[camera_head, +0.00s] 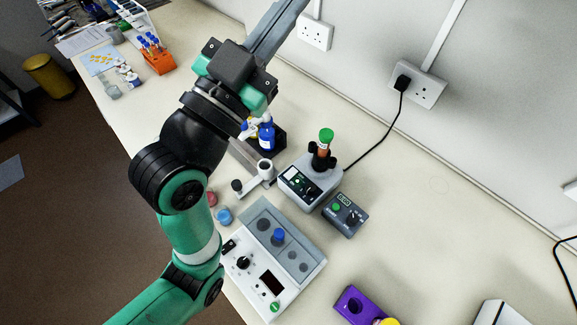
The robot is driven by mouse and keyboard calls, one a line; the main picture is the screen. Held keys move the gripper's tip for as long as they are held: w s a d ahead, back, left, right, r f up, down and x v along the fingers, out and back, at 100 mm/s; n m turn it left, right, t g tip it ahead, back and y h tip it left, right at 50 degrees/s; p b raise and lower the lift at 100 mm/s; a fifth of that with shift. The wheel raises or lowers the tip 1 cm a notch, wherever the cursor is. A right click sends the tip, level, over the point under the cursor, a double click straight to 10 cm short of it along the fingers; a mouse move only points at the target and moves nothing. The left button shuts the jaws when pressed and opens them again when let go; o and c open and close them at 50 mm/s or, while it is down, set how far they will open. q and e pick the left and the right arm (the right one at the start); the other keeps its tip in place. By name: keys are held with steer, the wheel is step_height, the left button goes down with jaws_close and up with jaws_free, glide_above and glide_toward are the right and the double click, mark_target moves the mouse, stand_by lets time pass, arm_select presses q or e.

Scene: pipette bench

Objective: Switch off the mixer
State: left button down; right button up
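The mixer (310,184) is a grey unit on the bench, in the middle of the head view. Its dark front panel has small lit green marks and a switch, too small to read. A tube with a green cap (326,136) and reddish contents stands upright in the black holder (321,158) on top of the mixer. A black cable runs from behind it to the wall socket. One green and black arm of mine crosses the view from the lower left to the top, left of the mixer.
A small grey control box (345,214) with a green button and knob sits right of the mixer. A larger white block unit (274,262) stands in front. A dark bottle holder, an orange rack (159,63) and a purple holder (361,304) are around. The right bench is mostly clear.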

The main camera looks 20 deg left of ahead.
arm_select(q)
steer(key=w+a+f+g+p, duration=0.1)
steer(key=w+f+g+p, duration=0.3)
steer(key=f, duration=0.5)
steer(key=w+f+g+p, duration=0.2)
steer(key=f+g+p, duration=0.3)
steer(key=f, duration=0.4)
steer(key=s+a+f+n+g+y+p, duration=0.1)
steer(key=s+a+f+n+g+p, duration=0.1)
steer(key=s+f+p, duration=0.8)
step_height(320, 180, down, 2)
steer(key=a+g+p, duration=0.1)
steer(key=p, duration=0.2)
steer(key=shift+s+a+f+g, duration=0.25)
steer(key=shift+s+a+g, duration=0.05)
steer(key=shift+s+a, duration=0.1)
arm_select(e)
step_height(320, 180, up, 24)
steer(key=shift+r, duration=0.25)
arm_select(q)
steer(key=shift+w+f, duration=0.1)
arm_select(e)
steer(key=shift+f, duration=0.1)
